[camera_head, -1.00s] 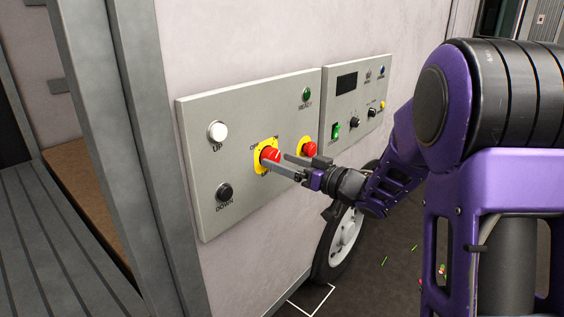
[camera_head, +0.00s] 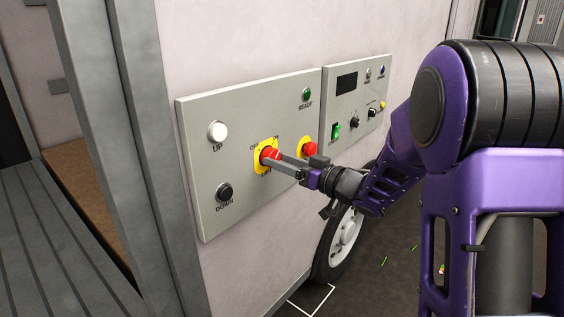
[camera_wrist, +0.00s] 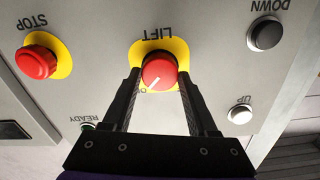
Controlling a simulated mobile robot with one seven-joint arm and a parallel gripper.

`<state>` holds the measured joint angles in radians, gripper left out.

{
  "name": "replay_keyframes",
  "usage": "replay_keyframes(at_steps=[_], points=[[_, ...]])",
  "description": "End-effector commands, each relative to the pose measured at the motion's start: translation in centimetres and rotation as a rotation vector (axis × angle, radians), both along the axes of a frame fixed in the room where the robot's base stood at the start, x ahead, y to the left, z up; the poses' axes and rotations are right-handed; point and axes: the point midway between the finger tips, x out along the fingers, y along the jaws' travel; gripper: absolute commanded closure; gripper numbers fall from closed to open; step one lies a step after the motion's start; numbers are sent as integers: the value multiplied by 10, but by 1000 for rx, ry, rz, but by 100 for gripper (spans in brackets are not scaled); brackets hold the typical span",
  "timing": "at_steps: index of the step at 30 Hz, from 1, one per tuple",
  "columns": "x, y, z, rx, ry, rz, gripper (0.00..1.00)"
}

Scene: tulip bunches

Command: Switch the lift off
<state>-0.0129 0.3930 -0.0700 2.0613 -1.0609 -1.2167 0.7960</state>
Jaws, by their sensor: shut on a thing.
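The red lift knob (camera_head: 268,155) sits on a yellow plate (camera_head: 261,166) in the left control panel (camera_head: 240,110). In the wrist view, which is upside down, the knob (camera_wrist: 158,70) shows a white pointer line aimed down-left, towards a partly hidden label on the plate. That direction matches the ON side in the head view. My gripper (camera_head: 278,158) reaches in from the right. Its two fingers are shut on the knob, one on each side, as the wrist view (camera_wrist: 158,82) shows. The fingers hide part of the plate.
A red stop button (camera_head: 309,149) on yellow is close to the right of my fingers. A white UP button (camera_head: 217,132), a black DOWN button (camera_head: 224,192) and a green READY lamp (camera_head: 307,94) surround the knob. A second panel (camera_head: 350,130) adjoins; a wheel (camera_head: 345,232) stands below.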

Motion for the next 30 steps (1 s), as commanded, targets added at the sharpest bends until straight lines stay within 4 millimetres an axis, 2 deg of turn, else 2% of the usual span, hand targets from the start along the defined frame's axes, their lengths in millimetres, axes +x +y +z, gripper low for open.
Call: replay_keyframes(at_steps=[11, 30], points=[[0, -1, -3, -98, -127, -1, 97], [0, 0, -1, -464, -593, 0, 97]])
